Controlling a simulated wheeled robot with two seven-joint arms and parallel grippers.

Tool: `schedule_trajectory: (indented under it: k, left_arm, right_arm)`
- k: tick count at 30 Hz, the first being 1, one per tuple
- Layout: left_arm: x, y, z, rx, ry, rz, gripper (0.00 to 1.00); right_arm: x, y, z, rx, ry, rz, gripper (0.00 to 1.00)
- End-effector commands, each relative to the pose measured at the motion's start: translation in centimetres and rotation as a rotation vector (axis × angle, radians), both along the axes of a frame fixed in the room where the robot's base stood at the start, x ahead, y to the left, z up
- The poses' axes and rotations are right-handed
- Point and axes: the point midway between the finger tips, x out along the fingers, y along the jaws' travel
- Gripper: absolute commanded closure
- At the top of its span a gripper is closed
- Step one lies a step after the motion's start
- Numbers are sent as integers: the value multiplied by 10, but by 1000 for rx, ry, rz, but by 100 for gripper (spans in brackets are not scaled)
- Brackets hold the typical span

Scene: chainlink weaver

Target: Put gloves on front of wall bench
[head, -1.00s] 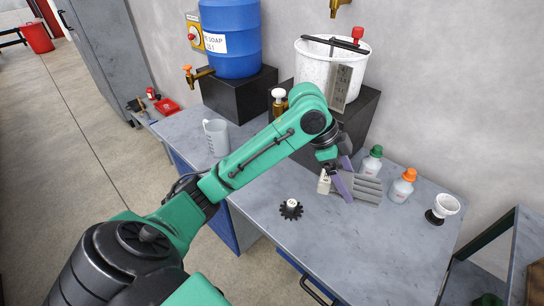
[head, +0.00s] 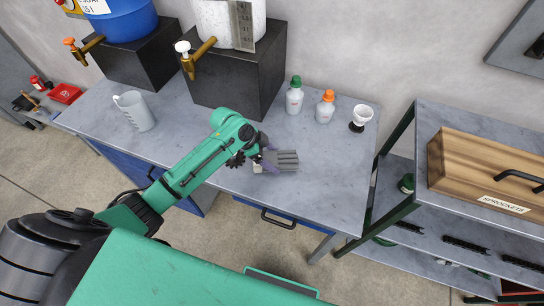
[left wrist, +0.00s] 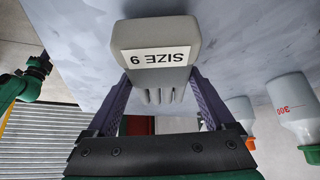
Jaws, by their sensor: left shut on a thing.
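The grey gloves (head: 286,158), with a white "SIZE 9" label, show at the front part of the grey-topped wall bench (head: 325,185). My left gripper (head: 266,162) is shut on their labelled cuff end, and the fingers of the gloves point right in the head view. In the left wrist view the gloves (left wrist: 162,55) sit between the two purple fingertips, close to the bench top. I cannot tell whether they touch it.
A shelf rack (head: 455,112) with a wooden box (head: 490,165) is at the right. The bench's front right is clear.

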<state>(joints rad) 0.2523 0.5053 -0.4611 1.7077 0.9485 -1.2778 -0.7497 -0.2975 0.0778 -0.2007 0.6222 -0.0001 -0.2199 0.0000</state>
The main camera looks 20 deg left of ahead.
Motion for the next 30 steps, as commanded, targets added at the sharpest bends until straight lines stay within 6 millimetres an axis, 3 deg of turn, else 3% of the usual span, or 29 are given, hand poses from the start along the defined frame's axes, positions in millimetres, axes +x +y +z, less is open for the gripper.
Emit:
schedule_trajectory:
  k: [7, 8, 9, 19, 30]
  left_arm:
    - [0, 0, -7, 0, -2, 0, 74]
    - [0, 0, -7, 1, -1, 0, 9]
    - [0, 0, -7, 1, -1, 0, 0]
    - [-1, 6, 0, 0, -3, 1, 0]
    - [-19, 51, 76, 2, -3, 0, 0]
  right_arm:
    - [-2, 0, 1, 0, 2, 0, 100]
    - [-2, 0, 1, -1, 3, 0, 100]
    - [-2, 0, 1, -1, 3, 0, 100]
    - [-3, -1, -1, -1, 5, 0, 100]
    - [-4, -3, -15, -5, 6, 1, 100]
